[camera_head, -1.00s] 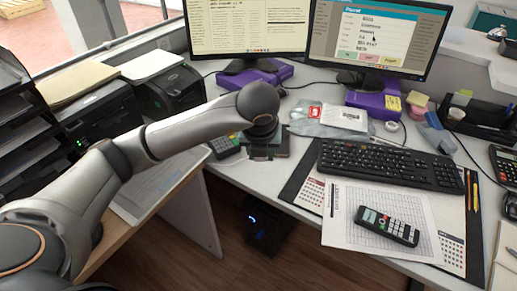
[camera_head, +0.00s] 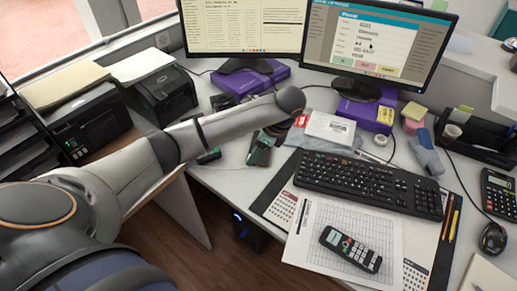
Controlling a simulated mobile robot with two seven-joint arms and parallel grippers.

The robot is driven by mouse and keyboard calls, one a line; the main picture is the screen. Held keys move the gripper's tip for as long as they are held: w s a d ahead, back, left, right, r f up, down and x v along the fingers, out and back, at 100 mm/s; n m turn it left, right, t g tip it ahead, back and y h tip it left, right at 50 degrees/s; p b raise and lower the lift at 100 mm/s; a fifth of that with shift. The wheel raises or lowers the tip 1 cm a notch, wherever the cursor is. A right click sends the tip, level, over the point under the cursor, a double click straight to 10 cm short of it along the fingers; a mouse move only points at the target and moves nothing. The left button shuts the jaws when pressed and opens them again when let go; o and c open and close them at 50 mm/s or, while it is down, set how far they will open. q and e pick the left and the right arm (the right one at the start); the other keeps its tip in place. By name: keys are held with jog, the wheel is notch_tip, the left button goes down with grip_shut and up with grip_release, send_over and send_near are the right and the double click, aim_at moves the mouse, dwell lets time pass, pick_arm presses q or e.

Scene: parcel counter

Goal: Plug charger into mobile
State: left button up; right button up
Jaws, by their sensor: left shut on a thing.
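A black mobile handset (camera_head: 350,248) with a small screen and light keys lies face up on a printed sheet at the lower right. My left arm reaches in from the left, and my left gripper (camera_head: 261,148) is low over the desk, left of the keyboard. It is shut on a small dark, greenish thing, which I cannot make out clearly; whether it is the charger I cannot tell. The gripper is well apart from the handset. My right gripper is not in view.
A black keyboard (camera_head: 368,184) lies between gripper and handset. A parcel bag (camera_head: 327,130) is behind it. A card terminal (camera_head: 208,156) is partly hidden by my arm. Two monitors stand at the back. A calculator (camera_head: 498,192) and mouse (camera_head: 492,238) are at right.

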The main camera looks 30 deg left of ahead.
aim_at(252, 173)
pick_arm(q)
notch_tip(252, 173, down, 3)
jog(key=shift+f+b, duration=0.1)
jog(key=shift+b, duration=1.15)
jog(key=shift+f+b, duration=0.45)
jog(key=shift+f, duration=0.05)
jog(key=shift+f+b, duration=0.4)
jog(key=shift+f, duration=0.1)
jog(key=shift+f+b, duration=0.85)
jog(key=shift+f, duration=0.15)
jog(key=shift+f+b, duration=0.65)
jog(key=shift+f, duration=0.1)
jog(key=shift+w+a+b, duration=0.2)
jog(key=shift+w+b, duration=0.25)
jog(key=shift+w, duration=0.3)
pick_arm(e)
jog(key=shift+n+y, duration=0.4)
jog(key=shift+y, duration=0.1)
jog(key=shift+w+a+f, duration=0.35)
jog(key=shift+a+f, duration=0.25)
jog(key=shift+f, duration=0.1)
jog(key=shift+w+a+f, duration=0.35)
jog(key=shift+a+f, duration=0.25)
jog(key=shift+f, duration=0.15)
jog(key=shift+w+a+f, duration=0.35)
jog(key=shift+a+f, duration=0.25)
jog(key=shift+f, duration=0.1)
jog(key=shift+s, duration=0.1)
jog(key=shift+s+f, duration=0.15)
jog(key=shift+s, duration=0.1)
